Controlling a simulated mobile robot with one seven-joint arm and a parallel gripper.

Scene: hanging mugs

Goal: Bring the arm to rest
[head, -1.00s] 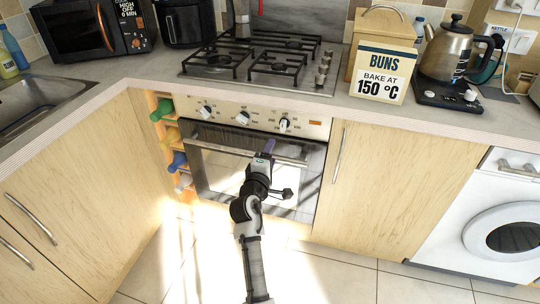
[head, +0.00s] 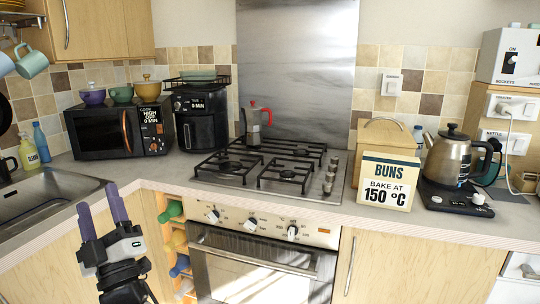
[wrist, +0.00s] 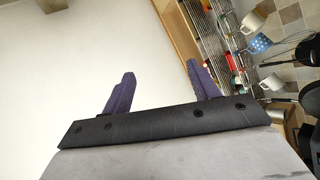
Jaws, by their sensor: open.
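My gripper (head: 104,214) is at the lower left in the head view, raised in front of the counter, with its two purple fingers pointing up. The fingers are apart and nothing is between them. In the wrist view the gripper (wrist: 160,90) also shows open and empty, with a pale wall behind one side of it. My arm is folded up close to the camera, its lower part cut off by the frame edge.
The sink (head: 40,208) and counter edge lie behind and left of my gripper. The oven (head: 260,265), hob (head: 265,170) and buns box (head: 388,182) are to the right. Mugs (head: 32,62) hang at upper left. Hanging mugs (wrist: 252,22) and a rack show in the wrist view.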

